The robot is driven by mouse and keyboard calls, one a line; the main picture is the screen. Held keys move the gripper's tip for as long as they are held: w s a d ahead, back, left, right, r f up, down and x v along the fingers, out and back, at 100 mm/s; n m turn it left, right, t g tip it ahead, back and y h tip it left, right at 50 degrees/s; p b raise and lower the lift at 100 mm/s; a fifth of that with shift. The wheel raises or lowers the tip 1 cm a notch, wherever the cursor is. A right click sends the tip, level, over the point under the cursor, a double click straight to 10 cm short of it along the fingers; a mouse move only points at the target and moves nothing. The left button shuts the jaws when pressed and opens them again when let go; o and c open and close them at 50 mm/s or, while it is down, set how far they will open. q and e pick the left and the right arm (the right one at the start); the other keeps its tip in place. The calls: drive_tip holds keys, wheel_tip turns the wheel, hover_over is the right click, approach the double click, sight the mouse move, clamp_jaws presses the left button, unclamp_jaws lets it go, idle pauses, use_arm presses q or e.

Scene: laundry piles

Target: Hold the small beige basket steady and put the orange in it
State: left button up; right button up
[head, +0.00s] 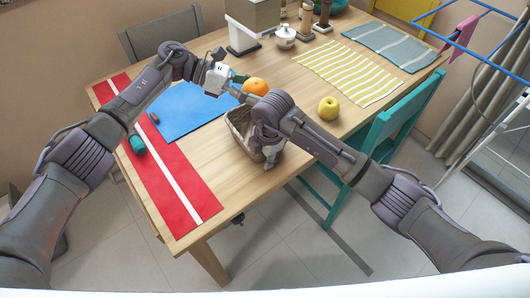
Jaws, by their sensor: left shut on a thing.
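The orange (257,87) is just behind the basket, close to the table surface. My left gripper (241,78) is shut on it from the left side. The small beige basket (238,127) stands on the wooden table near its front edge, and my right arm covers part of it. My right gripper (270,155) points down at the basket's right side. Its fingertips are too small and overlapped with the basket to tell whether it grips the rim.
A yellow apple (328,108) is right of the basket. A white jar (285,37) stands behind. A teal chair (375,140) is at the right edge.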

clamp_jaws()
use_arm(q)
drive_tip(key=shift+w+a+f+n+t, duration=0.1)
drive_tip(key=shift+w+f+n+t, duration=0.05)
drive_tip(key=shift+f+n+t, duration=0.4)
drive_tip(key=shift+w+f+n+t, duration=0.15)
drive_tip(key=shift+f+n+t, duration=0.25)
drive_tip(key=shift+t, duration=0.25)
drive_tip(key=shift+f+n+t, duration=0.15)
drive_tip(key=shift+n+t, duration=0.3)
drive_tip(key=shift+t, duration=0.15)
drive_tip(key=shift+s+n+t, duration=0.3)
drive_tip(key=shift+n+t, duration=0.8)
drive_tip(key=shift+t, duration=0.1)
drive_tip(key=shift+f, duration=0.4)
wheel_tip(320, 180, down, 9)
drive_tip(key=shift+f, duration=0.1)
